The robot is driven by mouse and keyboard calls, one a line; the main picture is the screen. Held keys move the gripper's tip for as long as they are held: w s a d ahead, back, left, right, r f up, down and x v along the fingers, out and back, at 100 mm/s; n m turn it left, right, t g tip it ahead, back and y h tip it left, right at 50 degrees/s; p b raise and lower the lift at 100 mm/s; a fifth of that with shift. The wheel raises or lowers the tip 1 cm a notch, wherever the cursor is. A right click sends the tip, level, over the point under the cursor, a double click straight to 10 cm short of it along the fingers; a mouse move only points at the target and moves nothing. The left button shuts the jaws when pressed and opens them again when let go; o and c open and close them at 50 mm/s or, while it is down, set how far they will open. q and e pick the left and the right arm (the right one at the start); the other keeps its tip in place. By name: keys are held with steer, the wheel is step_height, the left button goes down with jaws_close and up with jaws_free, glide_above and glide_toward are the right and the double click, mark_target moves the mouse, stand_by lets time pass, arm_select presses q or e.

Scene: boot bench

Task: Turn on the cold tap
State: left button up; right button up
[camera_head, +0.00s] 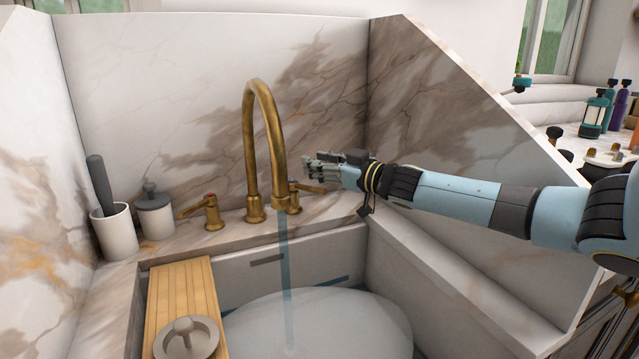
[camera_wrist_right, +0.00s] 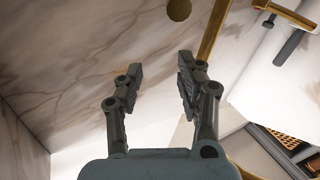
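A brass arched faucet (camera_head: 263,140) stands at the back of the sink, flanked by a left brass tap handle (camera_head: 212,211) and a right one (camera_head: 294,197). A bluish stream of water (camera_head: 287,280) falls from the spout into the basin. My right gripper (camera_head: 312,172) is just above and beside the right handle's lever; contact cannot be told. In the right wrist view my right gripper (camera_wrist_right: 158,72) has its fingers apart with nothing between them; a brass round end (camera_wrist_right: 179,9) is beyond them. My left gripper is not in view.
The sink basin (camera_head: 335,318) holds water. A wooden board (camera_head: 178,296) with a grey stopper-like piece (camera_head: 185,339) lies at its left. A white cup with a dark handle (camera_head: 114,232) and a lidded jar (camera_head: 154,216) stand on the left ledge. Marble walls enclose the back and sides.

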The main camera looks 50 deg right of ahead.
steer(key=shift+r, duration=1.5)
